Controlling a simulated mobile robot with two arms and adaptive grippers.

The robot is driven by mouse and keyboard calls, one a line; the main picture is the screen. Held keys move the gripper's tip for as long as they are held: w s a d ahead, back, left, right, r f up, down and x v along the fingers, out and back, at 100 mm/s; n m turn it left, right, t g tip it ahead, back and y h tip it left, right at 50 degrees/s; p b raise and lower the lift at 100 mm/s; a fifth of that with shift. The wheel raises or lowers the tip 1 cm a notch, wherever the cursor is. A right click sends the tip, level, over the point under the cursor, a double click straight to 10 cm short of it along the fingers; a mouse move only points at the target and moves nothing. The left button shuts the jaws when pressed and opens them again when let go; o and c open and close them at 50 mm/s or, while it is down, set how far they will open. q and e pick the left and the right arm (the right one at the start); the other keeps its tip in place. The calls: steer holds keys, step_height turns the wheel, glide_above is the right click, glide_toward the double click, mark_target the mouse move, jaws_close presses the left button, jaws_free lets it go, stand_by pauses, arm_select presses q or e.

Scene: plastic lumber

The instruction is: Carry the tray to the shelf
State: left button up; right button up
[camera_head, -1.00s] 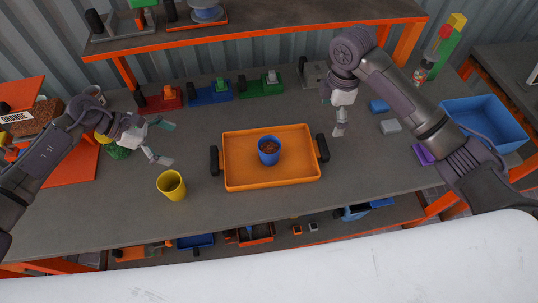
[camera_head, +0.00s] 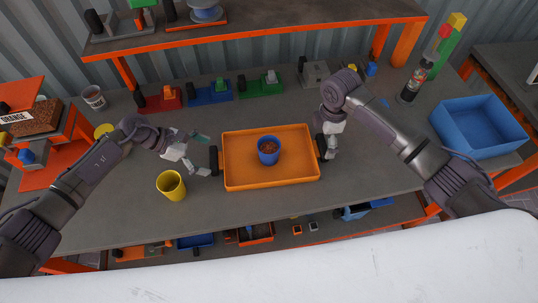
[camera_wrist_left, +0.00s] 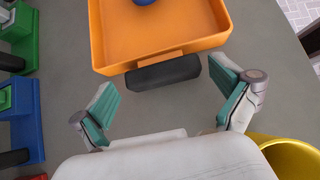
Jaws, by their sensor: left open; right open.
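The orange tray (camera_head: 240,178) lies flat on the grey workbench and holds a blue cup (camera_head: 268,155) with brown contents. It has a black handle at each side. My left gripper (camera_head: 204,155) is open just left of the tray's left handle (camera_head: 213,160). In the left wrist view its spread fingers (camera_wrist_left: 170,100) stand on either side of the black handle (camera_wrist_left: 163,72), just short of it. My right gripper (camera_head: 327,150) is open at the right handle (camera_head: 320,147), partly covering it. The shelf (camera_head: 270,37) with an orange edge stands above the back of the bench.
A yellow cup (camera_head: 171,190) stands in front of my left gripper. Red, blue and green devices (camera_head: 210,93) line the back of the bench. A blue bin (camera_head: 478,128) is at the right. The shelf's left part holds several items; its right part is clear.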

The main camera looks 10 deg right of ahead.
arm_select(q)
steer(key=shift+x, duration=1.5)
arm_select(e)
steer(key=shift+f, duration=1.45)
arm_select(q)
steer(key=shift+r, duration=0.1)
steer(key=c, duration=1.2)
arm_select(e)
steer(key=c, duration=1.2)
